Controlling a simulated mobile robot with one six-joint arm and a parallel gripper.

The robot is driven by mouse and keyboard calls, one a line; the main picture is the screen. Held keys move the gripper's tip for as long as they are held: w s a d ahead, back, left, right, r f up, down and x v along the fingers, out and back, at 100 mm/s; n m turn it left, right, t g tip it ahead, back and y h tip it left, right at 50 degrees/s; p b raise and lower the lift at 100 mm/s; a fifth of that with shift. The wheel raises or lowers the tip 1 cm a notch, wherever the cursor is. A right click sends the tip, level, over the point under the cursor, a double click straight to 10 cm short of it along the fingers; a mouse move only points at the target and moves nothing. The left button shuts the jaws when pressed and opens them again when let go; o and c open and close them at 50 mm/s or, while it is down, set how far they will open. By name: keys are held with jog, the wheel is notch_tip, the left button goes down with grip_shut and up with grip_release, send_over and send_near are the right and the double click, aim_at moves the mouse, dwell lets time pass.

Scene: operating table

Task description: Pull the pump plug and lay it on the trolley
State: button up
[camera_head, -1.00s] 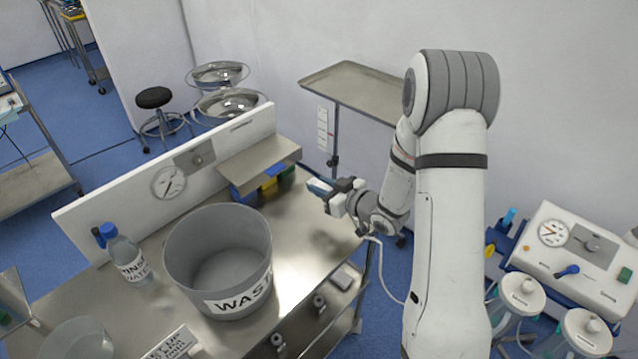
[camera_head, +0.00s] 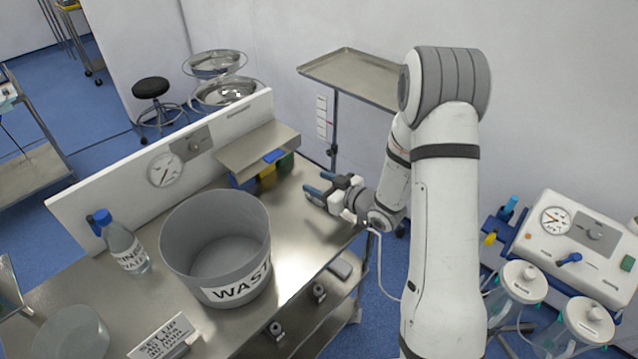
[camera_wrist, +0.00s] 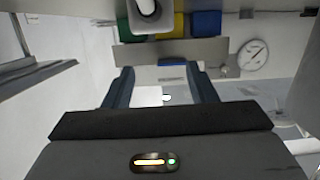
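My gripper (camera_head: 317,189) is over the right end of the steel trolley top (camera_head: 300,245), right of the small raised shelf (camera_head: 262,146). In the wrist view its two dark blue fingers (camera_wrist: 165,90) stand apart with nothing visibly clasped between them. A pale block with a white cylinder (camera_wrist: 147,12) shows at the top of the wrist view; I cannot tell whether it is the plug. No plug is clearly identifiable.
A grey waste bin (camera_head: 175,255) and a bottle (camera_head: 124,246) stand on the trolley. Green, yellow (camera_head: 267,175) and blue bins sit under the shelf. A pump unit with a gauge (camera_head: 590,235) and jars is at right. An empty tray stand (camera_head: 350,75) is behind.

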jog(key=b+v, duration=0.1)
jog(key=v, duration=0.6)
jog(key=shift+s+d, duration=0.3)
jog(key=shift+r, duration=0.1)
dwell(0.4)
